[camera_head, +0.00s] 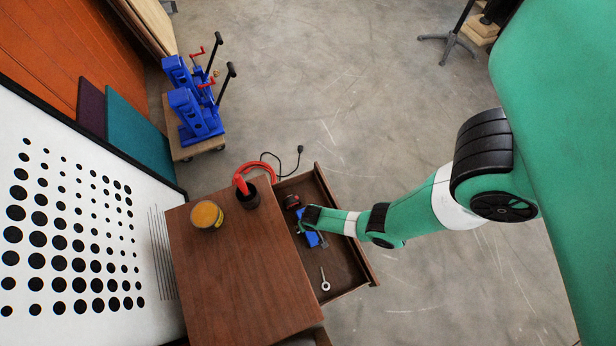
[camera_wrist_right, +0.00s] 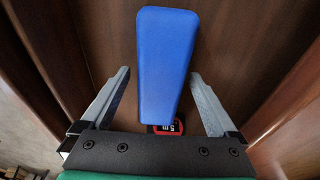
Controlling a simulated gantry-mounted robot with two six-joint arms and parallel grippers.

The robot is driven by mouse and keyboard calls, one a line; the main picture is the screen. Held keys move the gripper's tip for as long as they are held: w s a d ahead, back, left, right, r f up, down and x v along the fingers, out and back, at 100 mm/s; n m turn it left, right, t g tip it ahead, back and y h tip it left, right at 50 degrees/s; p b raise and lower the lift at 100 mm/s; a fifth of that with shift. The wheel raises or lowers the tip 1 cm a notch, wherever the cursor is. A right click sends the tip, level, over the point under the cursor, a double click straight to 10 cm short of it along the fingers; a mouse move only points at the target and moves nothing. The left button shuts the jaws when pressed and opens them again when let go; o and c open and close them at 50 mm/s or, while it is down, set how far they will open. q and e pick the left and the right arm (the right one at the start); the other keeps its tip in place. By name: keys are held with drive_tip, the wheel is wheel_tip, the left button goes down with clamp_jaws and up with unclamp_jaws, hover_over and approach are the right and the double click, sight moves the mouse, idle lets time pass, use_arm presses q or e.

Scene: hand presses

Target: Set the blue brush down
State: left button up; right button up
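The blue brush (camera_head: 311,239) is at the open drawer (camera_head: 350,272), partly hidden under my right gripper (camera_head: 306,226) in the head view. In the right wrist view, the brush (camera_wrist_right: 165,60) shows as a long blue block reaching between the fingers of my right gripper (camera_wrist_right: 160,78). A gap shows on each side of it, so the fingers are open around it and not clamped on it. I cannot tell whether the brush rests flat on the drawer floor. My left gripper is not in view.
A tape measure (camera_head: 291,201) and a ring-ended metal piece (camera_head: 325,281) lie in the drawer. On the cabinet top (camera_head: 235,275) stand a yellow tin (camera_head: 206,214) and a dark cup (camera_head: 248,199) with something red. Blue presses (camera_head: 193,100) stand farther back. The front cabinet top is clear.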

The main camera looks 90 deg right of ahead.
wheel_tip(320, 180, up, 12)
drive_tip(key=a+p, duration=0.1)
drive_tip(key=p, duration=1)
drive_tip(key=shift+s+a+r, duration=0.15)
drive_tip(key=shift+s+a, duration=0.15)
drive_tip(key=shift+s, duration=0.15)
